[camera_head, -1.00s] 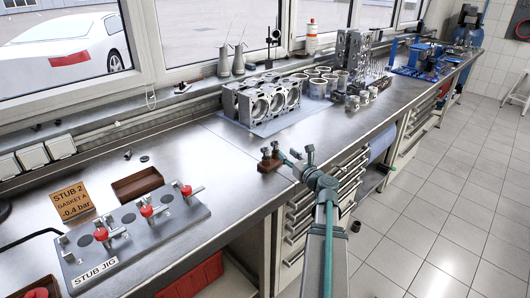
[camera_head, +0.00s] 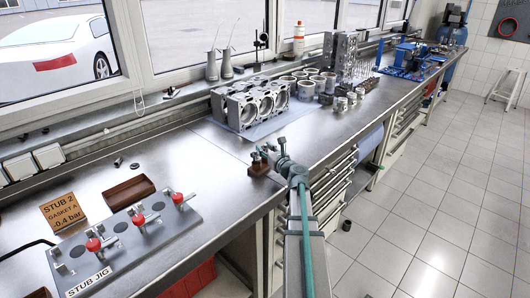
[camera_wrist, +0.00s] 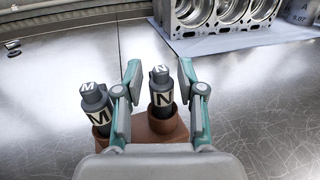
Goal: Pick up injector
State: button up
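Two dark grey injectors with white lettered bands stand upright in a brown holder (camera_wrist: 155,127) on the metal bench. In the wrist view, the injector marked M (camera_wrist: 96,105) is at the left, outside my left finger. The injector marked N (camera_wrist: 161,92) is between my fingers, with gaps visible on both sides. My gripper (camera_wrist: 160,80) is open, and nothing is clamped in it. In the head view, the holder (camera_head: 259,169) sits near the bench's front edge, and my gripper (camera_head: 271,151) is beside it. The lower ends of the injectors are hidden in the holder.
An engine block (camera_head: 250,105) stands on a pale mat behind the holder. A stub jig (camera_head: 125,245) with red-knobbed clamps, a small brown tray (camera_head: 129,191) and a sign (camera_head: 64,210) are to the left. Cylinder sleeves and pistons stand farther right. Bare bench lies around the holder.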

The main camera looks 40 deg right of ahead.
grip_shut()
jog(key=shift+r, duration=0.15)
